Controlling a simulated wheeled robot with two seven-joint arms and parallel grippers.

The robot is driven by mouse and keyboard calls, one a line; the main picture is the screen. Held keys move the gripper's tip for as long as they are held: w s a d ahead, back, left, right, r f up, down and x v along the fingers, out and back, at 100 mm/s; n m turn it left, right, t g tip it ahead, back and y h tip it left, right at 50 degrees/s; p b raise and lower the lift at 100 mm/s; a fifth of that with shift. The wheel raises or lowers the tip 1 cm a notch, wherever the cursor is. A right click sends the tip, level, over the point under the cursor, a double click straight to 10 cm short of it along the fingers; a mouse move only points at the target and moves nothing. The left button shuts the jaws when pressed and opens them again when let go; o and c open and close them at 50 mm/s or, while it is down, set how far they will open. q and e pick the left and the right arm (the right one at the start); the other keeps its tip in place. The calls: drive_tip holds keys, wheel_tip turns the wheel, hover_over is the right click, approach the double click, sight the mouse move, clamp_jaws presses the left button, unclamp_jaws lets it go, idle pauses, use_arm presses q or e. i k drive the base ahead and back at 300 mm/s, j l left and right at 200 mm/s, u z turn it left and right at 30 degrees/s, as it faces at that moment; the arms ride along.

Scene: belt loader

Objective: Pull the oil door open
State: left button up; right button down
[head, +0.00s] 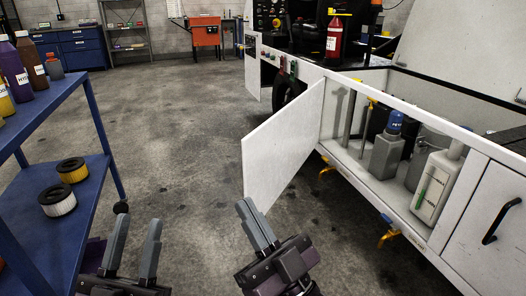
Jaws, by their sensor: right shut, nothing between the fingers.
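A white door panel (285,148) stands swung out from the side of the white loader, hinged at its right edge. The compartment (345,160) beside it is open and holds grey containers, one with a blue cap (388,148), and a white jug (437,185). I cannot tell by any label which door is the oil door. My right gripper (245,204) is shut and empty, just below the panel's lower left corner in the picture; contact cannot be told. My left gripper (138,224) is open and empty, between the blue cart and the panel.
A blue cart (62,95) with bottles and two filters stands at the left. Another white door (490,232) with a black handle is closed at the right. The grey floor (185,130) between is clear.

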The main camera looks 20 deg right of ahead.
sight(274, 152)
drive_tip(key=i+l, duration=0.2)
drive_tip(key=i, duration=0.25)
drive_tip(key=i+l, duration=0.15)
drive_tip(key=i, duration=0.3)
drive_tip(key=u, duration=0.05)
